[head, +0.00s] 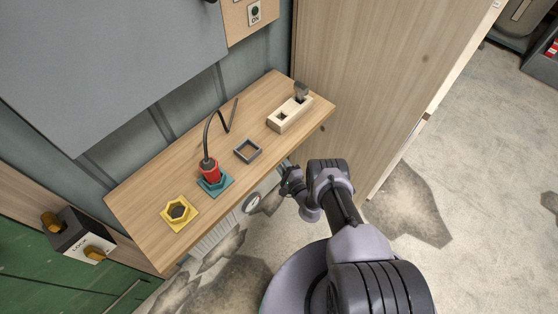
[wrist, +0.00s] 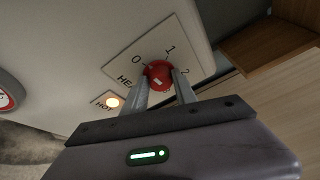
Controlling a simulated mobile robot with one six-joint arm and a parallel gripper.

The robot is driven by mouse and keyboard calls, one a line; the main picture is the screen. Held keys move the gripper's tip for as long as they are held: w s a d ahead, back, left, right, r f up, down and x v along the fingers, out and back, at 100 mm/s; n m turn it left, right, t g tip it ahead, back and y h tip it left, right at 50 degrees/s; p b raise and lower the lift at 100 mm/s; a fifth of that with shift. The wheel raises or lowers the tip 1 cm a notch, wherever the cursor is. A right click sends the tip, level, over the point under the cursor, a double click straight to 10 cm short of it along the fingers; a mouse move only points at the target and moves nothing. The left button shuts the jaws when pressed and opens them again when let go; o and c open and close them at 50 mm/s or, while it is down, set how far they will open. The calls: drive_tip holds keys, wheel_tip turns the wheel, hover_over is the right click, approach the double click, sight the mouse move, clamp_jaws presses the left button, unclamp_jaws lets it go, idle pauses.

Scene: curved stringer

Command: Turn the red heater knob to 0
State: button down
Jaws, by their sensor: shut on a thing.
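The red heater knob (wrist: 158,74) sits on a pale plate (wrist: 188,62) marked 0, 1 and 2, with partly covered lettering. My gripper (wrist: 161,84) is shut on the knob, one finger on each side. A small pale mark shows on the knob, but I cannot tell for sure which number it points to. In the head view my gripper (head: 289,181) is at the front of the heater (head: 215,236), below the shelf edge, and the knob is hidden.
A round gauge (head: 251,202) is on the heater. A wooden panel (head: 372,80) stands to the right.

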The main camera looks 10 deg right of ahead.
drive_tip(key=shift+w+r, duration=0.15)
idle(0.4)
drive_tip(key=c, duration=1)
unclamp_jaws()
drive_tip(key=v, duration=1.7)
drive_tip(key=shift+s+d, duration=0.2)
drive_tip(key=shift+s, duration=0.15)
